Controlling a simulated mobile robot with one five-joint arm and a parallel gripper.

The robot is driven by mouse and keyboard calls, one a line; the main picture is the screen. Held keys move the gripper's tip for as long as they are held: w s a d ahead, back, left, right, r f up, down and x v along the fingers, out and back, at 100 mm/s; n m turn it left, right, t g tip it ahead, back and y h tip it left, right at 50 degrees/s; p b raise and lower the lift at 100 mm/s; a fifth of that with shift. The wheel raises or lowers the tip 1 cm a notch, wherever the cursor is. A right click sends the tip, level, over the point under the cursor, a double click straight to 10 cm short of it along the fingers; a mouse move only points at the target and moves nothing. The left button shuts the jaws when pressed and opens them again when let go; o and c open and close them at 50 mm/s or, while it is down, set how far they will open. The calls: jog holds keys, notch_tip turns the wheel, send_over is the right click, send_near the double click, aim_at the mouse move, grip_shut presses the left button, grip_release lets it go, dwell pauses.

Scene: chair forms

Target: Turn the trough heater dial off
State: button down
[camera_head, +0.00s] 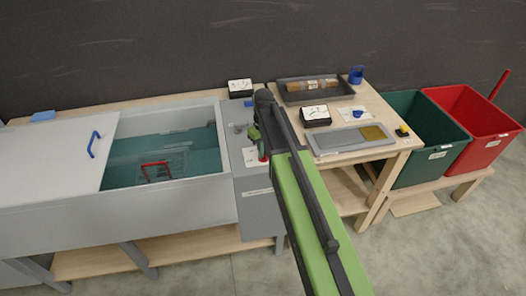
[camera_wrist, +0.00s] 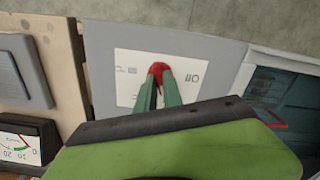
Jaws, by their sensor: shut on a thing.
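The red heater dial (camera_wrist: 157,67) sits on a white label plate (camera_wrist: 126,64) in the wrist view, with small dark marks at both sides of the dial. My gripper (camera_wrist: 160,82) is shut on the dial, its two green fingers at either side of it. The fingers hide part of the dial, and I cannot tell which mark it points to. In the head view a bit of red dial (camera_head: 263,157) shows below my gripper (camera_head: 259,148), on the grey control panel (camera_head: 262,205) at the right end of the trough (camera_head: 130,205).
The trough holds water and a red-handled basket (camera_head: 156,168), under a partly open lid (camera_head: 60,160). To the right, a wooden bench carries a meter (camera_head: 316,115), a dark tray (camera_head: 290,96) and a grey plate (camera_head: 345,139). Green (camera_head: 412,117) and red (camera_head: 470,104) bins stand further right.

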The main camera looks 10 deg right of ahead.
jog(key=n, duration=1.3)
jog(key=shift+n, duration=0.3)
dwell(0.4)
jog(key=c, duration=1.5)
grip_release()
jog(key=shift+r, duration=0.1)
notch_tip(320, 180, up, 17)
jog(key=p, duration=1.7)
jog(key=shift+r, duration=0.1)
